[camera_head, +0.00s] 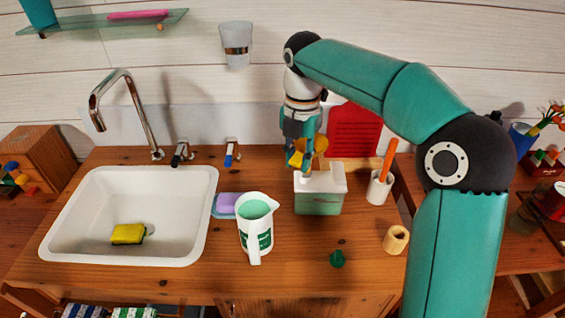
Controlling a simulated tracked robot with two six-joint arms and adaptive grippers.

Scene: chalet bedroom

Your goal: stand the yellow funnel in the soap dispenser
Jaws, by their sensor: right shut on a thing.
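The soap dispenser (318,202) is a box with a white top and a pale green body, standing on the wooden counter right of the sink. My right gripper (299,157) is above the back left of its top, pointing down. It is shut on the yellow funnel (320,145), which is partly hidden by the fingers. The funnel is over the dispenser's top; I cannot tell whether its spout is inside the opening. My left gripper is not in view.
A white jug (256,238) with green liquid stands left of the dispenser, beside a purple sponge (226,203). A white cup (378,190) with an orange-handled tool is to the right. A small green piece (337,258) and a wooden cup (396,239) are in front. The sink (90,205) holds a yellow sponge.

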